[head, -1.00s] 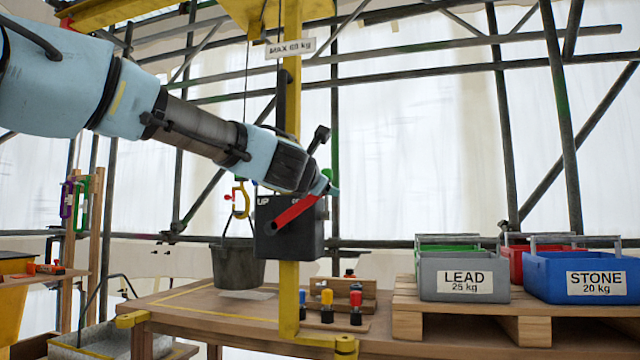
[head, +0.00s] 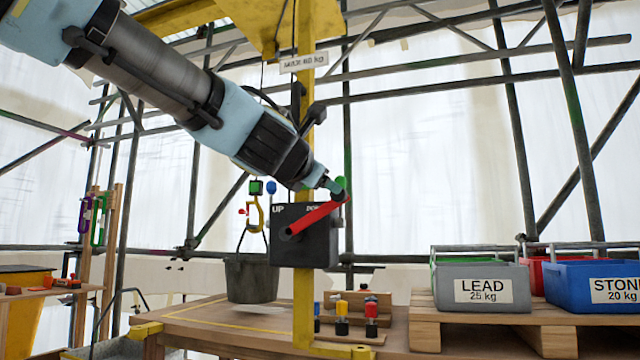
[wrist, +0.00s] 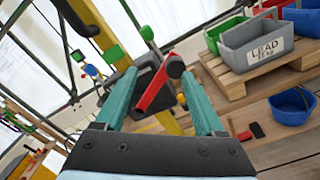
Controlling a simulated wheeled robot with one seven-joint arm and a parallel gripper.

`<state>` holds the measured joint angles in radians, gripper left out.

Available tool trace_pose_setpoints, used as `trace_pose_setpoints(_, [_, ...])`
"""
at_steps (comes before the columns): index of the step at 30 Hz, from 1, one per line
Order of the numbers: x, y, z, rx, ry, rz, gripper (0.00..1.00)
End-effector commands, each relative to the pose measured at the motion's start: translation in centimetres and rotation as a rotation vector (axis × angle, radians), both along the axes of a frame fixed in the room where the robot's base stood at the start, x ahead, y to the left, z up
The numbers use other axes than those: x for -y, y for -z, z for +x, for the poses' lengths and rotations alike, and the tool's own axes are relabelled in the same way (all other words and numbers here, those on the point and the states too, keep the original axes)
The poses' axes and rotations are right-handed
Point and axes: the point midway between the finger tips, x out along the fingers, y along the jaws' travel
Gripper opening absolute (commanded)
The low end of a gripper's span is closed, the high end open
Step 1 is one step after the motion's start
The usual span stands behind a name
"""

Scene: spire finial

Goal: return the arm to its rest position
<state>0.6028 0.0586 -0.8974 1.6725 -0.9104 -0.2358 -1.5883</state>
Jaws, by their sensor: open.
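My gripper (head: 334,186) is at the end of the red lever (head: 318,216) on the black winch box (head: 318,250), which is marked UP. In the wrist view my gripper (wrist: 160,92) has its two teal fingers spread apart. The red lever (wrist: 152,92) and its dark round knob (wrist: 175,67) show in the gap between them, close to the right finger. Whether a finger touches the lever I cannot tell. My arm comes down from the upper left in the head view.
The winch box sits on a yellow post (head: 304,310). A dark bucket (head: 251,281) hangs to its left over the wooden table (head: 190,318). Weight boxes marked LEAD (head: 482,292) and STONE (head: 585,288) stand on a pallet at right. A blue bucket (wrist: 293,107) shows in the wrist view.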

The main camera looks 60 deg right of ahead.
Motion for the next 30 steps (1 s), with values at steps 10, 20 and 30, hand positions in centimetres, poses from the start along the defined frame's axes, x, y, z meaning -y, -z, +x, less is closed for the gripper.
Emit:
trace_pose_setpoints(10, [0.0,0.0,0.0,0.0,0.0,0.0,0.71])
trace_pose_setpoints(20, [-0.2,0.6,0.8,0.022,-0.009,0.019,0.71])
trace_pose_setpoints(30, [-6.1,13.1,14.8,0.434,-0.099,0.438,0.71])
